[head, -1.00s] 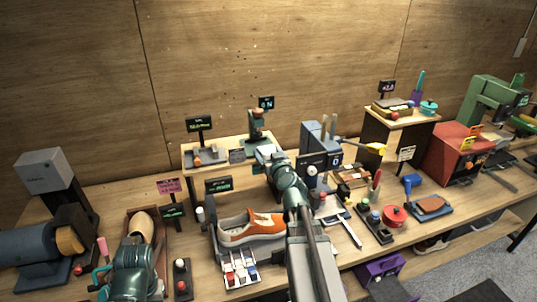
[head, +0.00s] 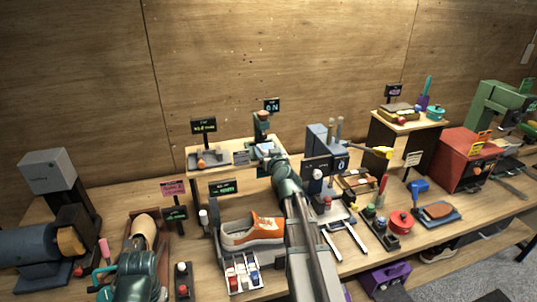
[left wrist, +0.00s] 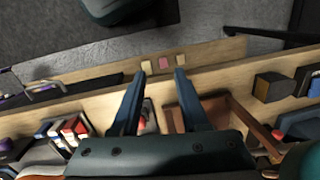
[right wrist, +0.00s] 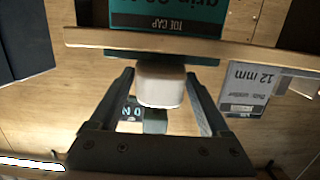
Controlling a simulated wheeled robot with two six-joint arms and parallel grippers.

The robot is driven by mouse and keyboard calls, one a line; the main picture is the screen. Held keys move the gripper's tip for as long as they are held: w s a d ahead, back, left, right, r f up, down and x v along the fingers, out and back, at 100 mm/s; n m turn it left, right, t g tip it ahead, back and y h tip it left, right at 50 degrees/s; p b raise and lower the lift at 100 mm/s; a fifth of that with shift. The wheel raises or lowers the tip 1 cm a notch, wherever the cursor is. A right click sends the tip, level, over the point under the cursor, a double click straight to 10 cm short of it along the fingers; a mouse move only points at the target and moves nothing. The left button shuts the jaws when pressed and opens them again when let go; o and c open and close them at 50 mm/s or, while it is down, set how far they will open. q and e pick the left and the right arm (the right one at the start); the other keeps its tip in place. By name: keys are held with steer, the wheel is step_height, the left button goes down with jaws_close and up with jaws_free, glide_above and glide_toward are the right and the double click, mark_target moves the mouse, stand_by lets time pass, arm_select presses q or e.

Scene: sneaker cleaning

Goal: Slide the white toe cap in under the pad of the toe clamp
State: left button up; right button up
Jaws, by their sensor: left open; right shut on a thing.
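The white toe cap (right wrist: 160,84) is between the fingers of my right gripper (right wrist: 160,78) in the right wrist view, and the gripper is shut on it. The toe clamp (head: 262,122), a dark green press under a display reading 0 N, stands on the raised shelf in the head view. My right gripper (head: 268,152) is at the clamp's front, partly hiding its base. In the right wrist view the display (right wrist: 132,111) shows behind the cap; I cannot tell whether the cap is under the pad. My left gripper (left wrist: 158,76) is open and empty near the bench's front edge.
An orange sneaker (head: 252,231) sits in a grey tray below the shelf (head: 222,172). A grey gauge machine (head: 318,143) stands close right of my right arm. A small sign (right wrist: 245,85) reading 12 mm is beside the right gripper. A wooden last (head: 144,230) lies near the left arm.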

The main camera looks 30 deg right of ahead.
steer(key=shift+r+x, duration=0.2)
steer(key=shift+x, duration=2.1)
steer(key=shift+w, duration=0.1)
steer(key=o, duration=1.4)
steer(key=shift+c, duration=0.2)
steer(key=p+v, duration=0.1)
steer(key=v, duration=1.3)
steer(key=shift+p, duration=0.4)
steer(key=shift+w, duration=0.1)
